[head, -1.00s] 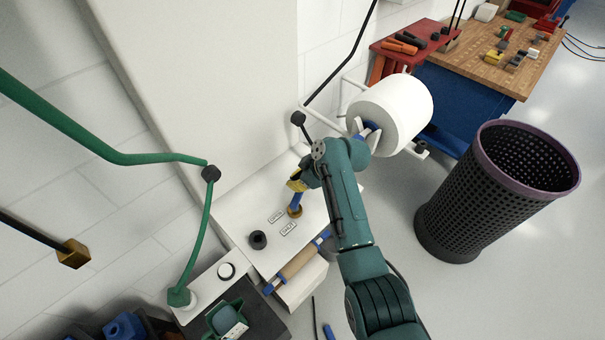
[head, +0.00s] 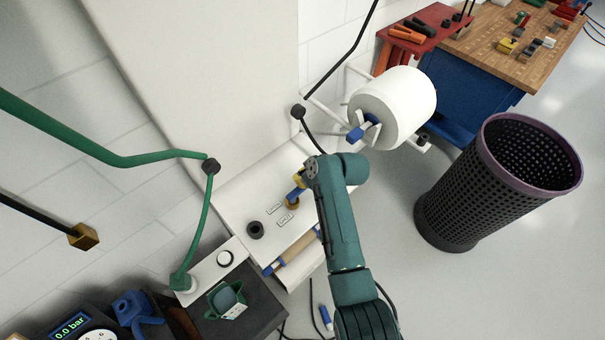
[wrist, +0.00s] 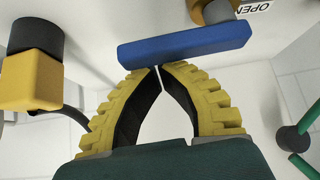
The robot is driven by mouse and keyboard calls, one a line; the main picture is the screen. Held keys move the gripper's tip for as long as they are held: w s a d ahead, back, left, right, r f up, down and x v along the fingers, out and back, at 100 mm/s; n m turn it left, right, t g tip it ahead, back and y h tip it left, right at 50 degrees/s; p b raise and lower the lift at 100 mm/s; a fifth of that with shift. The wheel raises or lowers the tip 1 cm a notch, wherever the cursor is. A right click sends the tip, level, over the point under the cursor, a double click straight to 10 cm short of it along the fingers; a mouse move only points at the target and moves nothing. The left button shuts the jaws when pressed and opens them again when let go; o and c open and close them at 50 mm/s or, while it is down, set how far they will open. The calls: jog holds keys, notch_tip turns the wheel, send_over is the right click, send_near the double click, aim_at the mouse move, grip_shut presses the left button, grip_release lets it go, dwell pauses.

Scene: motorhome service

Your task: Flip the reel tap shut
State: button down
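The reel tap stands on the white ledge, with a brass base (head: 292,204) and a blue lever (head: 297,193). In the wrist view the blue lever (wrist: 185,44) lies across the front of my fingertips, and the brass body (wrist: 214,10) is at the top edge beside an OPEN label (wrist: 254,6). My gripper (wrist: 159,68) has its yellow fingertips together with nothing between them. The tips are at the lever's near edge; I cannot tell if they touch. In the head view my wrist partly hides the gripper (head: 299,180). Two labels (head: 275,208) lie beside the tap.
A white reel (head: 396,105) on a wall frame is behind my arm. A black mesh bin (head: 490,190) stands on the right. A green hose (head: 120,158) runs down the left. A black knob (head: 255,230) is on the ledge. A gauge display (head: 70,326) reads 0.0 bar.

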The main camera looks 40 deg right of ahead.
jog(key=shift+f, duration=0.1)
jog(key=shift+w+f+b, duration=0.2)
jog(key=shift+w+b, duration=0.1)
jog(key=shift+b, duration=0.35)
jog(key=w+b, duration=0.3)
jog(key=shift+f+b, duration=0.1)
jog(key=shift+b, duration=0.3)
jog(key=shift+r, duration=0.7)
jog(key=v, duration=0.9)
jog(key=shift+s+a+r+p, duration=0.15)
jog(key=shift+a+p, duration=0.1)
jog(key=shift+p, duration=0.15)
